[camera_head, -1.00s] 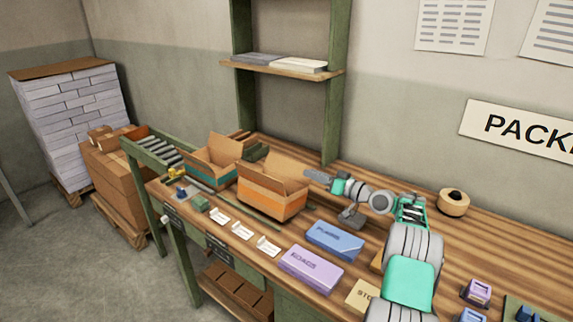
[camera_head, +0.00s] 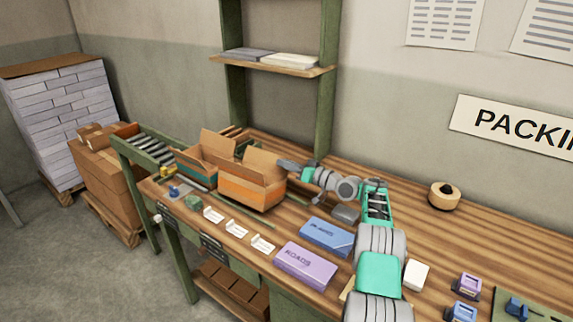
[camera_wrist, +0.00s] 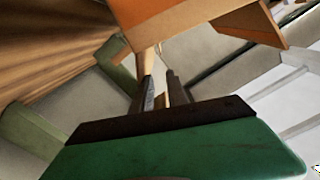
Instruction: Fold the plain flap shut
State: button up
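The orange-striped carton (camera_head: 250,193) stands open on the bench in the head view, with a raised flap (camera_head: 263,164) at its back. I cannot tell which flap is the plain one. My gripper (camera_head: 284,164) is by the carton's far right corner, at about the height of the raised flap. Whether it touches the flap is unclear. In the wrist view, my gripper's two fingers (camera_wrist: 160,85) lie close together with a narrow gap and nothing held. An orange-brown cardboard panel (camera_wrist: 190,18) fills the top of that view.
A teal-striped open carton (camera_head: 203,160) stands just left of the orange one. White cards (camera_head: 237,227), a blue box (camera_head: 326,236) and a purple box (camera_head: 305,265) lie in front. A tape roll (camera_head: 444,196) sits to the right. Shelf posts (camera_head: 323,110) rise behind.

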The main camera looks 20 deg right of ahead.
grip_shut()
dwell(1.0)
jog(key=shift+c, duration=1.3)
grip_release()
jog(key=o, duration=0.4)
jog(key=shift+o, duration=0.2)
jog(key=shift+d, duration=0.1)
jog(key=v, duration=0.9)
jog(key=shift+f+b, duration=0.15)
jog(key=shift+b, duration=0.35)
